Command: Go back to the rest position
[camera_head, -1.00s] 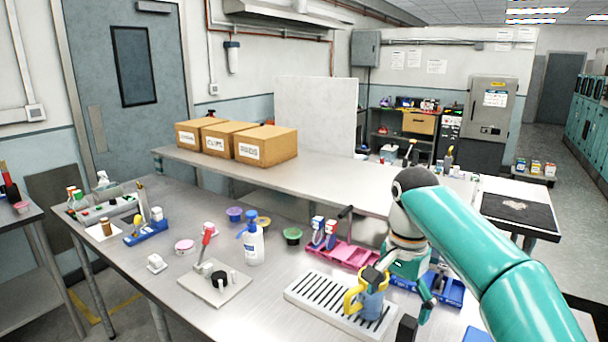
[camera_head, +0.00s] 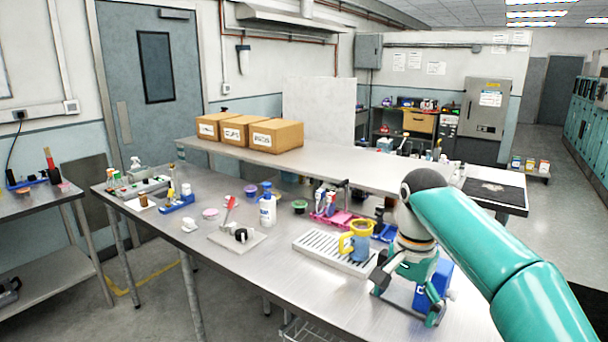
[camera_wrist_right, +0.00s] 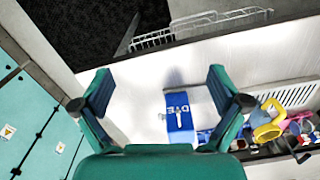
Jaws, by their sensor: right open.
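My right gripper (camera_head: 406,304) hangs over the right part of the metal bench (camera_head: 290,284), pointing down. Its two teal fingers are spread with nothing between them. In the right wrist view the open right gripper (camera_wrist_right: 160,84) shows a bare stretch of bench and part of a blue box with white lettering (camera_wrist_right: 180,119). The blue box (camera_head: 443,276) stands partly hidden behind the gripper in the head view. A blue and yellow mug (camera_head: 359,246) sits on a slotted white tray (camera_head: 312,246), left of the gripper and apart from it. My left gripper does not show.
A white bottle with a blue top (camera_head: 267,210), a pale board with a red-handled tool (camera_head: 236,238) and a pink rack (camera_head: 330,219) stand on the bench. Cardboard boxes (camera_head: 276,135) line the back counter.

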